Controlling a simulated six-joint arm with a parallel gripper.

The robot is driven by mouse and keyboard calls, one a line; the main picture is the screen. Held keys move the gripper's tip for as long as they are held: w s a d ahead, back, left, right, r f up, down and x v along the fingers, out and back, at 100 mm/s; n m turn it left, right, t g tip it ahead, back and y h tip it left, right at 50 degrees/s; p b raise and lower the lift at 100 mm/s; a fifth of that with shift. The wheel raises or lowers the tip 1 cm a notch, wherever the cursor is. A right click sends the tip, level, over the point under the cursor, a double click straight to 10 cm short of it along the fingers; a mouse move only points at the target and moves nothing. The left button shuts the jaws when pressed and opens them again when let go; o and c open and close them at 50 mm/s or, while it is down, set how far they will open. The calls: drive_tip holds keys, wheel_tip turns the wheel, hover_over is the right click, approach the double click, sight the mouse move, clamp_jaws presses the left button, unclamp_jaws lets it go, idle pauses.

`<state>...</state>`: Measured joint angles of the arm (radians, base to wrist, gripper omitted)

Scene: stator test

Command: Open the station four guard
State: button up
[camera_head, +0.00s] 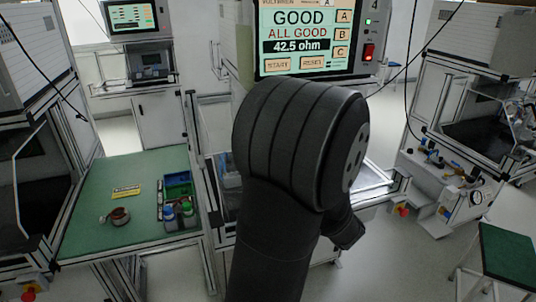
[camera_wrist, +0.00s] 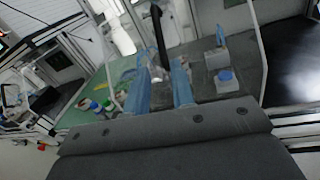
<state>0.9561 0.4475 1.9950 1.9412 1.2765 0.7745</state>
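The station four screen (camera_head: 305,38) reads "GOOD", "ALL GOOD" and "42.5 ohm", with a "4" on the panel beside it. Below it, the station frame (camera_head: 382,188) is largely hidden by my dark arm. I cannot clearly make out the guard. In the wrist view, my gripper (camera_wrist: 160,68) has two blue fingers standing apart. A black bar (camera_wrist: 158,32) runs down toward the gap between them, with a pale shape at its lower end. I cannot tell whether the bar is part of the guard or touches the fingers. The fingers are hidden in the head view.
A green bench (camera_head: 150,230) on the left holds a copper-coloured part (camera_head: 119,216), a yellow label (camera_head: 126,191) and a tray of bottles (camera_head: 178,215). Grey fixtures with a blue cap (camera_wrist: 225,75) stand right of the fingers. Another station (camera_head: 440,190) stands to the right.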

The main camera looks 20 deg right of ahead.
drive_tip(key=w, duration=0.5)
drive_tip(key=w+a, duration=0.1)
drive_tip(key=w, duration=0.4)
drive_tip(key=w+a, duration=0.1)
drive_tip(key=w, duration=0.3)
drive_tip(key=shift+w+a, duration=0.15)
drive_tip(key=shift+w, duration=0.25)
clamp_jaws()
